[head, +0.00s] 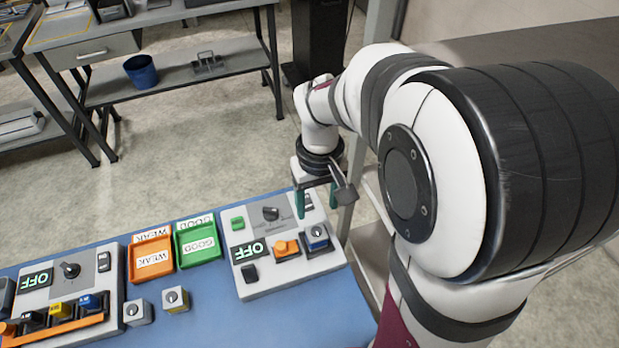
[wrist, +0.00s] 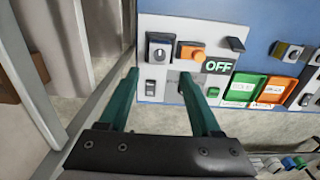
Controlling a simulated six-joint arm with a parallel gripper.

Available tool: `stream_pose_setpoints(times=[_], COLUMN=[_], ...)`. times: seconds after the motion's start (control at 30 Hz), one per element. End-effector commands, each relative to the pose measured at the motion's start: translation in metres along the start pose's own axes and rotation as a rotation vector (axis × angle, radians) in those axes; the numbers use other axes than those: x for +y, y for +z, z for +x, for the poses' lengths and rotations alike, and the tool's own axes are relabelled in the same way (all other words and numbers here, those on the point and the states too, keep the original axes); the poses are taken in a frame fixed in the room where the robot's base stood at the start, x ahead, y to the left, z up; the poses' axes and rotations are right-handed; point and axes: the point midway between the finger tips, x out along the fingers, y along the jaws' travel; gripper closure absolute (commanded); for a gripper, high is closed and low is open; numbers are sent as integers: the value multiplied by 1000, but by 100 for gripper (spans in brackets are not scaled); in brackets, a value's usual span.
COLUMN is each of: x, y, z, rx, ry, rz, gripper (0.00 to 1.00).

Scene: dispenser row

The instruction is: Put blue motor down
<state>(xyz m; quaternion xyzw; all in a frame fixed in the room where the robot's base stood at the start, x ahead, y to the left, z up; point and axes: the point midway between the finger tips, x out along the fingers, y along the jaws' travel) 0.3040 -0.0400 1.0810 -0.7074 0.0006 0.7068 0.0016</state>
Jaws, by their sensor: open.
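Another blue block (head: 91,302) stands in the orange-edged rack (head: 70,327) on the left-hand panel.
A green GOOD tray (head: 182,262) and an orange WEAK tray (head: 134,274) lie between the panels. Two small grey blocks (head: 137,313) (head: 176,299) stand on the blue mat (head: 215,322) in front. Bare mat lies at the front.

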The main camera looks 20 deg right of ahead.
Motion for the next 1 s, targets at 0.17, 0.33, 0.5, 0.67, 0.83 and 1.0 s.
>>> stream_pose_setpoints(times=[0.17, 0.33, 0.5, 0.67, 0.83, 1.0], x=[-30, -65, -74, -74, -74, -74], y=[62, 151, 178, 177, 176, 176], z=[-37, -49, -47, -47, -47, -47], rx=[-1, -40, -63, -62, -61, -61], ry=[-49, -126, -150, -149, -149, -149], rz=[169, 406, 483, 482, 481, 480], gripper=[35, 35, 35, 35, 35, 35])
